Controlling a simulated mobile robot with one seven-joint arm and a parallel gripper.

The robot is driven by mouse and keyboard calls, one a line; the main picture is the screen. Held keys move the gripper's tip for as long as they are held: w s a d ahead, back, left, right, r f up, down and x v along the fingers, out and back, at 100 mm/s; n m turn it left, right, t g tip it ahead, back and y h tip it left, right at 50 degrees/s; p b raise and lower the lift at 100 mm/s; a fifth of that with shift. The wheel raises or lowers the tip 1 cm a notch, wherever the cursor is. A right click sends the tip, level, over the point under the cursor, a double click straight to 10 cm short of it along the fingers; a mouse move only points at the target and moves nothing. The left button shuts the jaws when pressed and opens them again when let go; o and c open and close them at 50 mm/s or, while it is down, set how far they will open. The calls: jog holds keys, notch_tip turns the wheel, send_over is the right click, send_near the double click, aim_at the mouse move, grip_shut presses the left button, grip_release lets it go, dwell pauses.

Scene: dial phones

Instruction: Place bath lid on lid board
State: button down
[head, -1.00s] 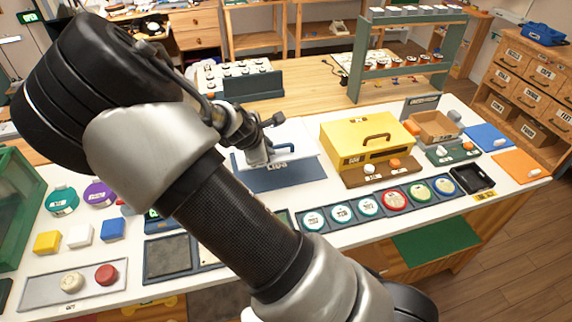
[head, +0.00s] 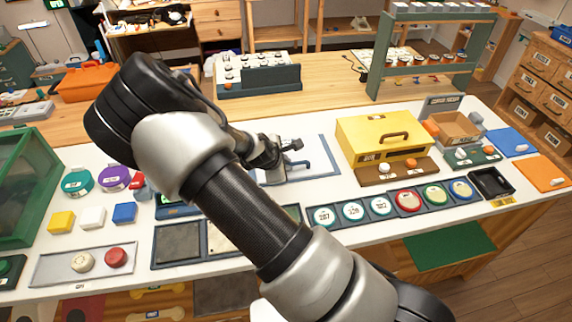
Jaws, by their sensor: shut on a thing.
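The bath lid (head: 318,163) is a pale flat plate in the middle of the white bench, partly hidden behind my arm. It lies over the lid board (head: 335,160), whose blue edge shows as a thin border at the back and right. The left part of lid and board is hidden. My gripper (head: 280,168) is over the lid, shut on its handle; the fingertips are small and partly covered by the wrist. The lid looks flat and level with the board, but I cannot tell whether it touches fully.
A yellow box (head: 382,135) stands right of the board. A row of round labelled dials (head: 380,206) runs in front. A grey-blue rack (head: 258,80) stands behind. Coloured blocks (head: 93,217) and a green case (head: 25,190) are at left.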

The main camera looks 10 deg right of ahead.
jog(key=c, duration=1.8)
grip_release()
jog(key=shift+r, duration=0.1)
jog(key=s+a+r+m+g+y+p, duration=0.1)
jog(key=s+a+r+m+g+y, duration=0.2)
jog(key=s+r, duration=0.45)
jog(key=s+a+r+m+y, duration=0.2)
jog(key=s+r+m, duration=0.3)
jog(key=s+r, duration=0.25)
jog(key=s+d+r+m, duration=0.1)
jog(key=s+r+m, duration=0.2)
jog(key=s+r, duration=0.2)
jog(key=s+d+r+m+t, duration=0.1)
jog(key=s+d+r+m, duration=0.1)
jog(key=s+r, duration=0.3)
jog(key=s+d+r+m+t, duration=0.1)
jog(key=s+d+r+m, duration=0.1)
jog(key=s+r, duration=0.4)
notch_tip(320, 180, up, 2)
jog(key=shift+r+m, duration=0.25)
jog(key=shift+m, duration=0.55)
